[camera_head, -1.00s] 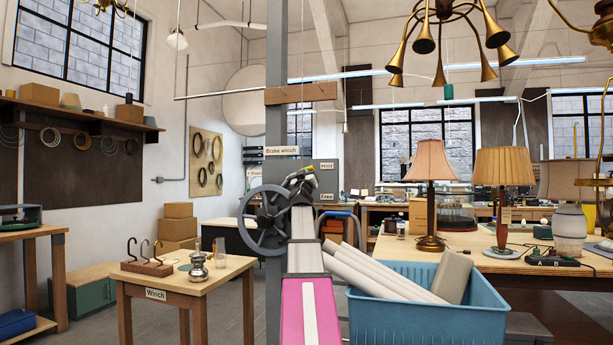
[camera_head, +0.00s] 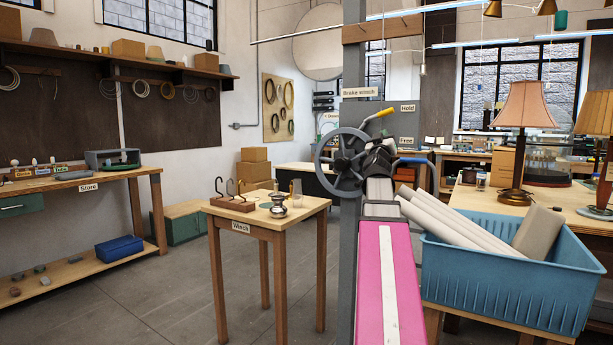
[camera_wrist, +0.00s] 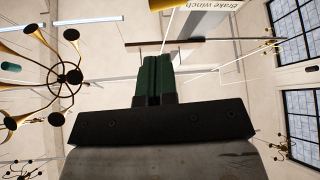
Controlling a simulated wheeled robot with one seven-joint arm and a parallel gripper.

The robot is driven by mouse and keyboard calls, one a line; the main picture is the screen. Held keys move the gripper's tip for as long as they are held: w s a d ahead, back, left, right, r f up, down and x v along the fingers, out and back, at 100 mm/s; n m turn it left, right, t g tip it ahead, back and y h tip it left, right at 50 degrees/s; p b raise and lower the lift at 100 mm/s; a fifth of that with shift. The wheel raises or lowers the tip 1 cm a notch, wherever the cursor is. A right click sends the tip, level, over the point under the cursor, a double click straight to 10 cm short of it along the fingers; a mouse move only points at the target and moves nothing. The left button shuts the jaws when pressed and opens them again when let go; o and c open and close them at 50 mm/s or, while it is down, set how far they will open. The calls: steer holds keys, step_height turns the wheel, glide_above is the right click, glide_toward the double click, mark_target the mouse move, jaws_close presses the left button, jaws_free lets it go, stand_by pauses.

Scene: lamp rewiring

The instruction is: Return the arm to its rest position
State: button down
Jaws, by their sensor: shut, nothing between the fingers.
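My arm, with its pink and white link, reaches forward from the bottom of the head view. My gripper (camera_head: 379,150) is at its far end, small and partly hidden by the arm. It overlaps the brake winch's grey handwheel (camera_head: 342,161) in the picture; I cannot tell whether they touch. In the wrist view my gripper (camera_wrist: 155,58) shows two dark green fingers pressed together, with nothing between them. They point towards the upper wall and ceiling. A yellow-tipped lever (camera_head: 379,114) and a blue-tipped lever (camera_head: 411,162) show beside the gripper on the winch post (camera_head: 352,80).
A blue crate (camera_head: 500,275) with pale rolls stands close on the right. The Winch table (camera_head: 262,225), with hooks and a metal pot, is left of my arm. The Store bench (camera_head: 75,185) is at far left. Open floor lies between. Brass lamps (camera_wrist: 62,72) hang overhead.

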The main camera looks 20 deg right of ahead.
steer(key=w+a+f+n+y, duration=0.2)
steer(key=w+a+f+y, duration=0.15)
steer(key=f, duration=0.35)
steer(key=w+a+f+n+y, duration=0.1)
steer(key=w+a+f+y, duration=0.3)
steer(key=f, duration=0.3)
steer(key=w+a+f+n+y, duration=0.25)
steer(key=a+f, duration=0.25)
steer(key=f, duration=0.3)
steer(key=s+a+f+g+y, duration=0.1)
steer(key=a+f+g+y, duration=0.15)
steer(key=a+f, duration=0.45)
steer(key=a+f+g+y, duration=0.2)
steer(key=a+f+g, duration=0.15)
steer(key=f, duration=0.75)
steer(key=s+a+f+g, duration=0.4)
steer(key=s+f, duration=0.3)
steer(key=f, duration=0.3)
steer(key=s+a+f+g+y, duration=0.1)
steer(key=s+a+f+g, duration=0.3)
steer(key=s+a+f, duration=0.3)
steer(key=s+a+f+m+g, duration=0.1)
steer(key=s+a+f+g, duration=0.3)
steer(key=s+f, duration=0.4)
step_height(320, 180, down, 5)
steer(key=shift+s+a+r+g, duration=0.1)
steer(key=shift+s+a+g, duration=0.1)
steer(key=shift+a+g, duration=0.4)
steer(key=shift+a, duration=0.1)
